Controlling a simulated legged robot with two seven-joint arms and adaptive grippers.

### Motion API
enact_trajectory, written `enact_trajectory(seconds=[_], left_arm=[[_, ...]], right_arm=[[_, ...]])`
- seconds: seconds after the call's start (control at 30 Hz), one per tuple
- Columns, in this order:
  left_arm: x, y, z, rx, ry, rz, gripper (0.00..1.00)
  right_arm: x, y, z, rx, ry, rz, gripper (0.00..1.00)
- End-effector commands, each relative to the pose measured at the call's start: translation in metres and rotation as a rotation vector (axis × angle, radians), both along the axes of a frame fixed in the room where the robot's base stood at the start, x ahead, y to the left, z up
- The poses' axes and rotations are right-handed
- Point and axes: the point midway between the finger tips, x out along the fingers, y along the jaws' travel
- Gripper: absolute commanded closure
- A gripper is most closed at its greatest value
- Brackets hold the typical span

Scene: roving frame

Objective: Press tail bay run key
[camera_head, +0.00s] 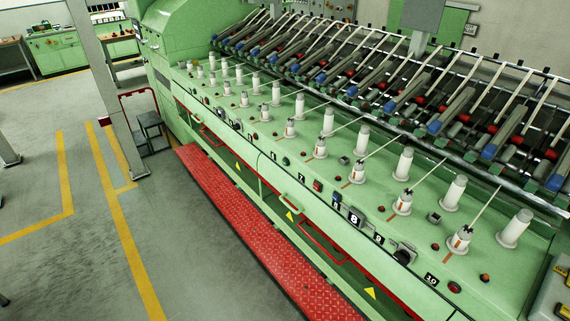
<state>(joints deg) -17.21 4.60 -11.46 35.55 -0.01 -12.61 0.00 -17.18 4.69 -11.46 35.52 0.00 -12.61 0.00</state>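A long green spinning machine (390,262) runs diagonally from the upper left to the lower right. Its front ledge carries number plates, including an 8 plate (354,218) and a 10 plate (432,280). Small controls sit along the ledge: a red button (454,287), a black switch (405,254), a red square button (317,185) and a green button (286,160). A grey control box (552,290) with yellow parts is cut off at the lower right edge. I cannot tell which control is the tail bay run key. Neither gripper is in view.
White bobbins (453,192) stand in rows on the machine top. A red tread step (255,235) runs along its front. A grey post (112,100) and a dark step stool (150,128) stand at the left. The grey floor (95,265) with yellow lines is mostly open.

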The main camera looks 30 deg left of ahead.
Motion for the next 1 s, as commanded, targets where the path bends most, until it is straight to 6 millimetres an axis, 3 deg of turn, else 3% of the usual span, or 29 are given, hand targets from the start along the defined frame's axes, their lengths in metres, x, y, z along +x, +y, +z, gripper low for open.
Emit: enact_trajectory(seconds=[0.33,0.47,0.5,1.0], left_arm=[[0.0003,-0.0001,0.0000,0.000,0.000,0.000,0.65],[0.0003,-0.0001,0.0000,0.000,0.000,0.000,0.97],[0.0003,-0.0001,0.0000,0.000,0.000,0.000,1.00],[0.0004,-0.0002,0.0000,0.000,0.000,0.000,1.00]], right_arm=[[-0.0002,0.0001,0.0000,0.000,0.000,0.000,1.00],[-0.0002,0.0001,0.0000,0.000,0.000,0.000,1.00],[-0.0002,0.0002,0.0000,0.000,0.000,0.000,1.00],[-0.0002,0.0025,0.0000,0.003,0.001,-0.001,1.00]])
